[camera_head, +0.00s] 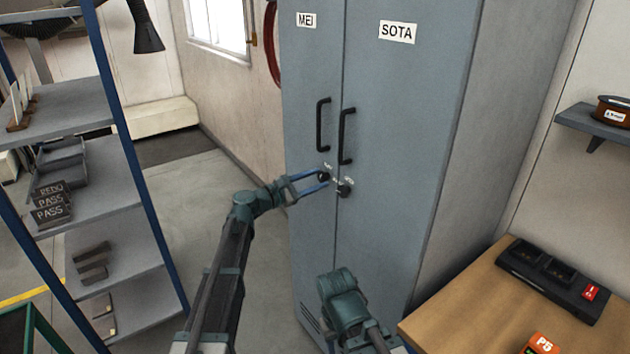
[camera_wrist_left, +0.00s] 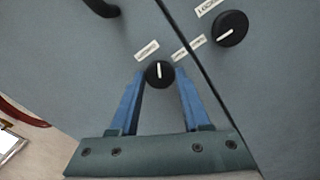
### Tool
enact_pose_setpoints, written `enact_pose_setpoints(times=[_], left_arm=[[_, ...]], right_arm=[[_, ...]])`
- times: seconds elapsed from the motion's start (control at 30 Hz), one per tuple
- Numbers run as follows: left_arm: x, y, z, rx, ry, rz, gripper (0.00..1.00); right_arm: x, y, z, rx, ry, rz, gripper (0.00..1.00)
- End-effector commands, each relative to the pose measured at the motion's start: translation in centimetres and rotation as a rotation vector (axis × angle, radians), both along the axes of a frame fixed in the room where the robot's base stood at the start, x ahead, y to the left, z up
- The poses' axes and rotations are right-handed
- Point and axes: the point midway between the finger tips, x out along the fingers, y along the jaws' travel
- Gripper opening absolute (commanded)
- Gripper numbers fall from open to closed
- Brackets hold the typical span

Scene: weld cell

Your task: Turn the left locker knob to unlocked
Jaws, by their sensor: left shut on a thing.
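The left locker knob (camera_head: 324,176) is a small black round knob on the MEI door (camera_head: 308,85), below that door's black handle (camera_head: 322,124). In the left wrist view the same knob (camera_wrist_left: 159,74) shows a white pointer line and sits between the blue fingertips. Small white labels flank it, too blurred to read. My left gripper (camera_head: 325,180) is shut on this knob, a finger on either side. The right locker knob (camera_head: 344,188) is on the SOTA door (camera_head: 395,110); it also shows in the left wrist view (camera_wrist_left: 231,28). My right arm is low in front of the locker; its fingertips are hidden.
A workbench (camera_head: 470,306) with a dark charger-like tray (camera_head: 553,275) stands at the right. A blue-framed shelf rack (camera_head: 100,190) with several parts stands at the left. Open floor (camera_head: 190,190) lies between the rack and the locker.

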Motion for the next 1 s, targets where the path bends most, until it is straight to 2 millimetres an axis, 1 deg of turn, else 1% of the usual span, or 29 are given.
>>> enact_pose_setpoints(times=[0.6,1.0], left_arm=[[-0.03,-0.01,-0.03,0.344,-0.473,-0.001,0.0],[-0.05,-0.01,-0.04,0.524,-0.719,-0.002,0.0]], right_arm=[[0.0,0.0,-0.01,0.0,0.0,0.0,0.5],[0.0,0.0,-0.01,0.0,0.0,0.0,0.5]])
